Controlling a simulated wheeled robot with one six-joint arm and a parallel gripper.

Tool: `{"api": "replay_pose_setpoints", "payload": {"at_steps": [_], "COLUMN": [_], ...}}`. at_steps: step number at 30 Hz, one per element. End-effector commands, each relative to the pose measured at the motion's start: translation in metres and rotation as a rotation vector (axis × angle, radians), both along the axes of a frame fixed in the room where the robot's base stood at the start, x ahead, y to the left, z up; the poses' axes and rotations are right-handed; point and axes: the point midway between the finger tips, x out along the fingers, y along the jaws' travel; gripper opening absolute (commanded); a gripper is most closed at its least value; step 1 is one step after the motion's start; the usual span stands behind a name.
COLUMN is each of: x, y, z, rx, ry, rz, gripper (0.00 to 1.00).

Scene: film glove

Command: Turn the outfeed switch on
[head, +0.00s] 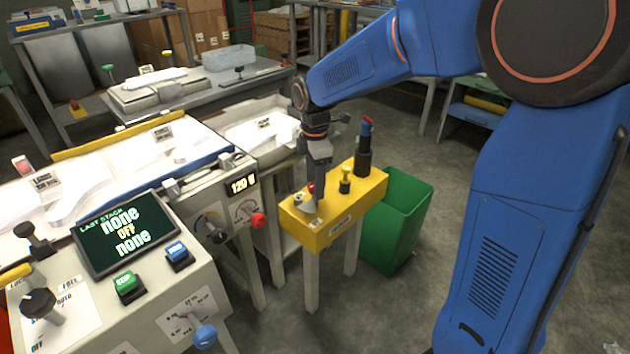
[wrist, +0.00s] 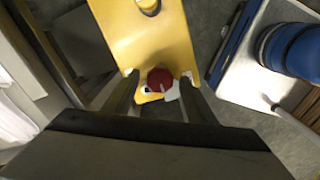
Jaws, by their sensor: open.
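A yellow box (head: 352,208) stands on legs beside the machine; its label is too small to read, so I cannot tell if it is the outfeed switch's. At its near left end is a red knob (head: 311,187), with a small white part beside it. My gripper (head: 314,196) is open and points down over this end. In the wrist view the red knob (wrist: 159,79) lies between the two fingertips, which stand apart. I cannot tell whether they touch it. A yellow-topped black knob (head: 345,180) and a black post with a blue and red top (head: 364,146) stand farther along the box.
A red knob (head: 257,220) sits on the machine front. A green bin (head: 401,215) stands right of the yellow box.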

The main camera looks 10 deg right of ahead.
Motion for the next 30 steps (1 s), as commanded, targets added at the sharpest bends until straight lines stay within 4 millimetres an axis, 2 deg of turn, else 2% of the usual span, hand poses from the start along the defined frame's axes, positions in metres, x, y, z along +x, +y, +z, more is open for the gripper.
{"api": "replay_pose_setpoints", "payload": {"at_steps": [2, 7, 8, 20, 30], "x": [0.0, 0.0, 0.0001, 0.0002, 0.0004], "y": [0.0, 0.0, 0.0, 0.0, 0.0001], "z": [0.0002, 0.0003, 0.0004, 0.0006, 0.0008], "rx": [0.0, 0.0, 0.0, 0.0, 0.0], "ry": [0.0, 0.0, 0.0, -0.001, -0.001], "rz": [0.0, 0.0, 0.0, -0.063, -0.316], "gripper": [0.51, 0.13, 0.1, 0.1, 0.1]}}
